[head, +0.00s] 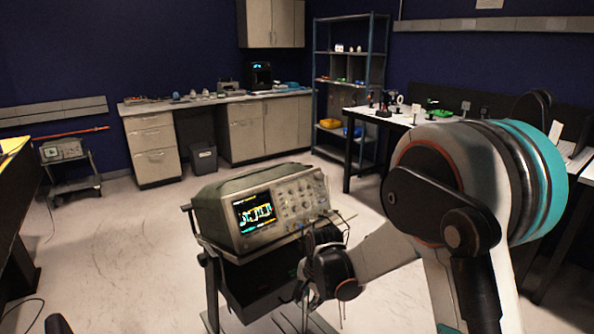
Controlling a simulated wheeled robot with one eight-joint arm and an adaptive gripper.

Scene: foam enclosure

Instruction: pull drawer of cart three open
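A cart (212,293) stands in front of me with a green-grey oscilloscope (285,198) on top, its screen lit. A black drawer-like box (262,283) sits under the cart's top; whether it is open or shut is hard to tell in the dark. I see no number on the cart. My gripper (303,292) is low at the right side of this box, overlapping it in the picture. Its fingers are small and dark, so I cannot tell their opening or whether they touch the box.
Another cart with an instrument (62,150) stands at the back left. A counter with drawers (150,150), a bin (203,157), a shelf rack (349,60) and a white table (362,112) line the back. A dark-sided table (14,215) is at the left. Floor (120,250) left of the near cart is clear.

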